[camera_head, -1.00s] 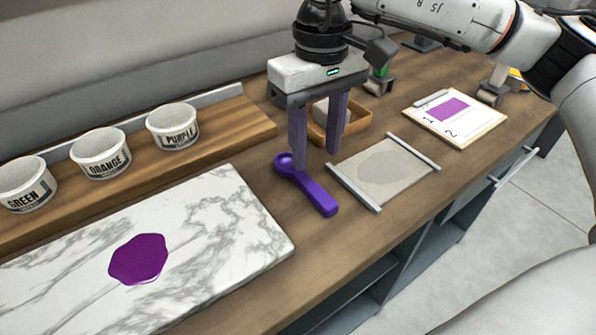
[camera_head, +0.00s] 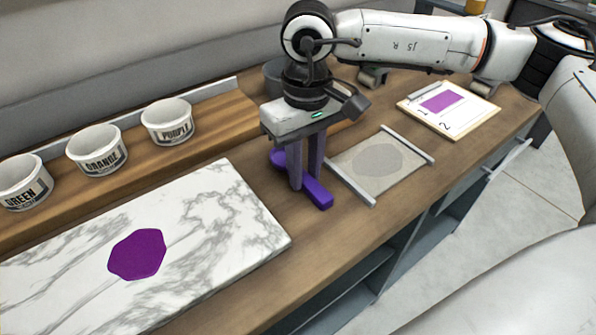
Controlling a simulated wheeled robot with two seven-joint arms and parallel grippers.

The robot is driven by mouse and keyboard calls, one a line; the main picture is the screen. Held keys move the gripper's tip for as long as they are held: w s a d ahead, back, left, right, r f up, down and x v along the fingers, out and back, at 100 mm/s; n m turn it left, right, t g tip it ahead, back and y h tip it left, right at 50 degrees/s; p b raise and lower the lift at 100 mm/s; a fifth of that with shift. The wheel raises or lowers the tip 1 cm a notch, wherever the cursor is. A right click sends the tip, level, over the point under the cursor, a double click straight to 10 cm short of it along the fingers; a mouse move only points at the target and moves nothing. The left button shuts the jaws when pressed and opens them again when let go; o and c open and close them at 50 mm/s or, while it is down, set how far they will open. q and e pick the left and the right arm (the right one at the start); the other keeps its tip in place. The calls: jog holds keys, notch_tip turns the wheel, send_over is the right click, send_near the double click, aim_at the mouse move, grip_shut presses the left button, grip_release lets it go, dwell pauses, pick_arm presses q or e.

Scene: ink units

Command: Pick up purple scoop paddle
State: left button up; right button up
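The purple scoop paddle (camera_head: 318,194) lies on the wooden counter between the marble slab and the grey screen panel. My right gripper (camera_head: 305,184) points down over its middle, with its two fingers low at the paddle's handle. The fingers hide part of the handle and much of the scoop end. A gap shows between the fingers, and I cannot see them pressing on the paddle. My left gripper is not in view.
A marble slab (camera_head: 220,215) with a purple ink patch (camera_head: 137,254) is at left. White cups marked green (camera_head: 24,182), orange (camera_head: 97,151) and purple (camera_head: 167,122) stand on a wooden shelf. A framed screen (camera_head: 375,162) and a clipboard (camera_head: 449,106) lie to the right.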

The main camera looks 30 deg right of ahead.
aim_at(305, 177)
grip_shut()
jog(key=shift+r, duration=0.15)
notch_tip(305, 177, up, 10)
dwell(0.3)
jog(key=shift+c, duration=1.4)
grip_release()
grip_shut()
